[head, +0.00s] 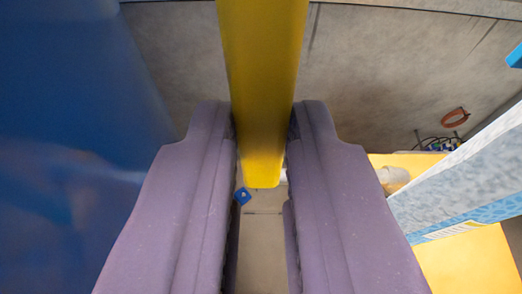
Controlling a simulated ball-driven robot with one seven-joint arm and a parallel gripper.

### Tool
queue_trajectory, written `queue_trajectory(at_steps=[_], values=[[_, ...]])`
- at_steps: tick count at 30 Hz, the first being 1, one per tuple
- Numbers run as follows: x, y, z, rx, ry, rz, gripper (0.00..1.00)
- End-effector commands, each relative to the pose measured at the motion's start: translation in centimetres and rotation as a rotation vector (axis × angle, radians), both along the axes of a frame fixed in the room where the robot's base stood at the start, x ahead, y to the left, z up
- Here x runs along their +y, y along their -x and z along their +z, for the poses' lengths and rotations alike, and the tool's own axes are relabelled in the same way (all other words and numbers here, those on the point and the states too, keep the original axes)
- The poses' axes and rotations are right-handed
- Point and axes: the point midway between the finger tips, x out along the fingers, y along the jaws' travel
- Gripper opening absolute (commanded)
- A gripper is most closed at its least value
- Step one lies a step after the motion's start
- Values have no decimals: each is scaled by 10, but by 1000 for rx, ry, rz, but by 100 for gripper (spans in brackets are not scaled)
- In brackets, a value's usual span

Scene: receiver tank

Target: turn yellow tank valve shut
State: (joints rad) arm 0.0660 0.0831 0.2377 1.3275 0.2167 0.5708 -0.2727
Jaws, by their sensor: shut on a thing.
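The yellow valve handle (262,80) is a long flat bar that comes down from the top edge of the head view and ends between my fingers. My gripper (264,140) has two purple fingers, one on each side of the bar, shut on it near its lower end. The tip of the bar shows just past the grip. The valve body and the handle's pivot cannot be made out.
A large blue surface (70,130), probably the tank, fills the left side close to my gripper. At the right are a pale panel (470,170) and a yellow surface (465,265). An orange ring (455,117) lies on the grey concrete floor (390,70) behind.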

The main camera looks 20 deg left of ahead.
Motion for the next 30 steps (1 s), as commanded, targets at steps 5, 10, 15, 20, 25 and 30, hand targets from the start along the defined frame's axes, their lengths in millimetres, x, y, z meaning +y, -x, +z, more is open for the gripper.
queue_trajectory(at_steps=[5,10,15,20,25,30], values=[[3,0,-8,28,-24,3,0],[4,0,-8,30,-32,4,0],[4,1,-8,31,-31,4,0],[4,0,-8,29,-32,4,34],[3,1,-5,23,-31,3,44],[3,2,-3,18,-31,2,44]])
